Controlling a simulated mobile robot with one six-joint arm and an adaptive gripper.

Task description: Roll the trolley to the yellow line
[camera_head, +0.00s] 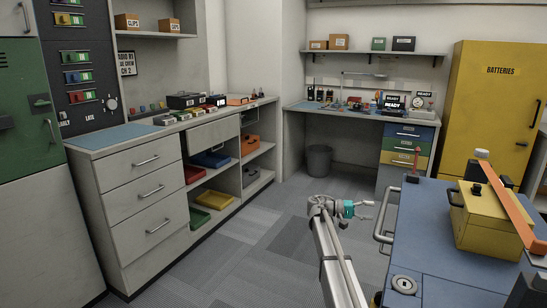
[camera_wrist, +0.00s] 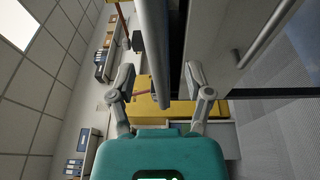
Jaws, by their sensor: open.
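The trolley (camera_head: 440,225) has a blue top and stands at the lower right in the head view. Its pale bar handle (camera_head: 381,220) sticks out from its left side. My gripper (camera_head: 368,208) is just left of this handle, with its fingers pointing toward it. In the wrist view, a grey bar (camera_wrist: 155,50), which looks like the handle, runs between the spread fingers of my gripper (camera_wrist: 160,82). The gripper is open; whether a finger touches the bar I cannot tell. I see no yellow line on the visible floor.
A yellow case (camera_head: 490,222) and an orange bar (camera_head: 508,200) sit on the trolley. A drawer counter (camera_head: 140,190) lines the left, a workbench (camera_head: 350,113) and waste bin (camera_head: 320,160) the back, a yellow cabinet (camera_head: 490,100) the right. Grey carpet (camera_head: 255,235) lies clear between.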

